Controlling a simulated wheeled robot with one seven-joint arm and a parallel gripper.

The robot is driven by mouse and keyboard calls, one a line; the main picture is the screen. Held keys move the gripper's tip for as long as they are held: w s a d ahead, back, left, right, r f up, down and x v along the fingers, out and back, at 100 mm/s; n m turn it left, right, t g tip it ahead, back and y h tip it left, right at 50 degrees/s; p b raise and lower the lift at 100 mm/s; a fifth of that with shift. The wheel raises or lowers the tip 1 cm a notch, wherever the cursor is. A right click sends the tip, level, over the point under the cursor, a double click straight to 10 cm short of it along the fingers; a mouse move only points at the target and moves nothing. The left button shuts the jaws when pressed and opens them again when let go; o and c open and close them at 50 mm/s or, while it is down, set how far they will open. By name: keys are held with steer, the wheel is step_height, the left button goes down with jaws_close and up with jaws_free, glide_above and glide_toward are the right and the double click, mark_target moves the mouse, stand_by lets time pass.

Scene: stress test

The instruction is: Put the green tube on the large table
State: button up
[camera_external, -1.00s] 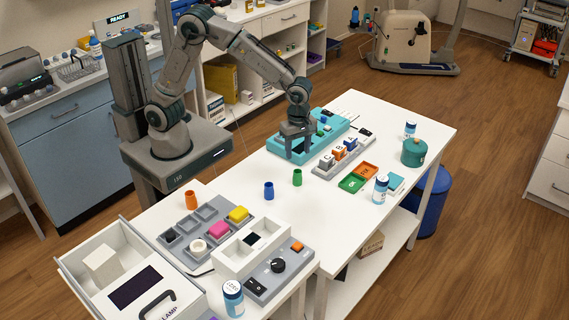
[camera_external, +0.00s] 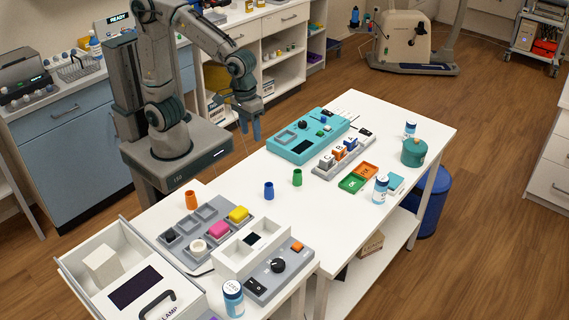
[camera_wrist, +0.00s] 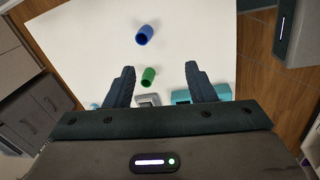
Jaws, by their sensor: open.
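The green tube (camera_external: 297,177) stands upright on the white table (camera_external: 330,215), right of the blue tube (camera_external: 269,190). In the wrist view the green tube (camera_wrist: 149,76) shows between and beyond my two fingers, with the blue tube (camera_wrist: 144,35) farther up. My gripper (camera_external: 253,131) is open and empty, above and left of the table's far edge, apart from the green tube. In the wrist view my gripper's fingers (camera_wrist: 160,76) are spread wide. An orange tube (camera_external: 191,200) stands on the near, left table section.
A teal panel (camera_external: 300,152) and a grey rack with lettered blocks (camera_external: 328,168) stand behind the tubes. Green and orange trays (camera_external: 352,183), a bottle (camera_external: 380,188) and a teal pot (camera_external: 414,152) stand at the right. The table's front middle is clear.

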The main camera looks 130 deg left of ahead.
steer(key=s+d+m+t, duration=0.1)
steer(key=s+d+m, duration=0.6)
steer(key=s+m, duration=0.5)
steer(key=m, duration=0.4)
steer(key=shift+s, duration=0.15)
steer(key=shift+r, duration=0.1)
